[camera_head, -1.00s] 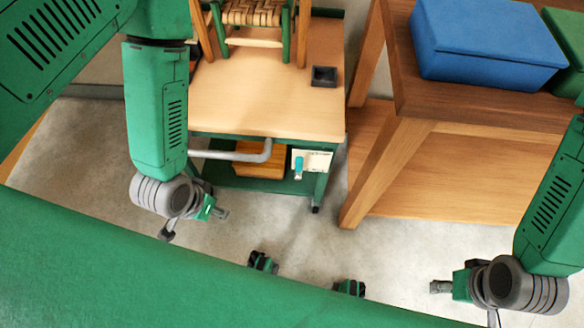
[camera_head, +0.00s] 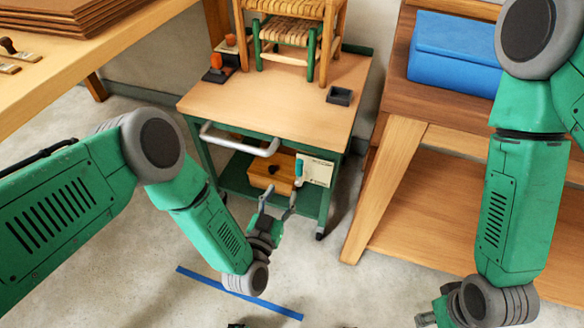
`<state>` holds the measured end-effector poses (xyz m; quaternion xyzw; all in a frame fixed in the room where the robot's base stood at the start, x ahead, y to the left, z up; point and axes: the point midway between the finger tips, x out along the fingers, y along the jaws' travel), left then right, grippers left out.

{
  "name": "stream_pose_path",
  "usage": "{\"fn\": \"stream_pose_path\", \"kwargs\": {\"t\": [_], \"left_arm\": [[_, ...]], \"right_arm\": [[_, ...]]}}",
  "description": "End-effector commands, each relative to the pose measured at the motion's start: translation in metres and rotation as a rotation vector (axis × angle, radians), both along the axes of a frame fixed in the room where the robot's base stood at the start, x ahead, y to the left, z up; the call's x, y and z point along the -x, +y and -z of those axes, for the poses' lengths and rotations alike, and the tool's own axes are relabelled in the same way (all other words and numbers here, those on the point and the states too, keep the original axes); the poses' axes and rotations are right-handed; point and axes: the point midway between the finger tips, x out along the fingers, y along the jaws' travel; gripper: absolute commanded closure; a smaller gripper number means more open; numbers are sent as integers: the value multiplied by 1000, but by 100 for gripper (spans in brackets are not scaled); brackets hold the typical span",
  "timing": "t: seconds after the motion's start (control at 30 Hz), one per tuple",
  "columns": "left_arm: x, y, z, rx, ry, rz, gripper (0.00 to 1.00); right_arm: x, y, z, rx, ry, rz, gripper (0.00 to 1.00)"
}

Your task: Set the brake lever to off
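The brake lever (camera_head: 299,168) is a small teal handle at the left side of a white label plate (camera_head: 316,171) on the cart's front. It looks roughly upright, and the print on the plate is too small to read. My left gripper (camera_head: 278,190) is open and empty just below and left of the lever, its two grey fingers apart and pointing up toward the cart. Whether a finger touches the lever cannot be told. My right gripper (camera_head: 428,318) is low at the bottom edge, far from the lever, and its fingers are too small and cropped to read.
The cart (camera_head: 240,100) has a grey push handle (camera_head: 238,142), a wooden drawer box (camera_head: 268,176) below, and a woven stool (camera_head: 295,32) on top. A wooden bench (camera_head: 405,150) with a blue box (camera_head: 455,52) stands right. A blue strip (camera_head: 240,293) lies on open floor.

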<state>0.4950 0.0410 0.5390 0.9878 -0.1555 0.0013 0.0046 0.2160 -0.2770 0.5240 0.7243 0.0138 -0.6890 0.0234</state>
Motion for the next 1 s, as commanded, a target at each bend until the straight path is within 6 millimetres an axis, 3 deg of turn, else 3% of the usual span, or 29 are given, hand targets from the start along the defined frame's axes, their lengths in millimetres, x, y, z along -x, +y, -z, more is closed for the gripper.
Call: {"fn": "stream_pose_path", "kwargs": {"t": [0.3,0.5,0.7,0.97,1.0], "left_arm": [[-65,-23,2,0,-2,1,61],[-95,-30,1,3,-1,1,61],[-106,-35,0,1,0,1,61],[-107,-37,-1,-2,2,2,61],[-107,-37,-1,-2,2,2,72]], "right_arm": [[0,-1,24,1,1,1,60],[0,-1,34,1,1,1,60],[0,-1,37,0,1,1,60],[0,-1,36,1,1,1,60],[0,-1,36,1,1,1,60]]}}
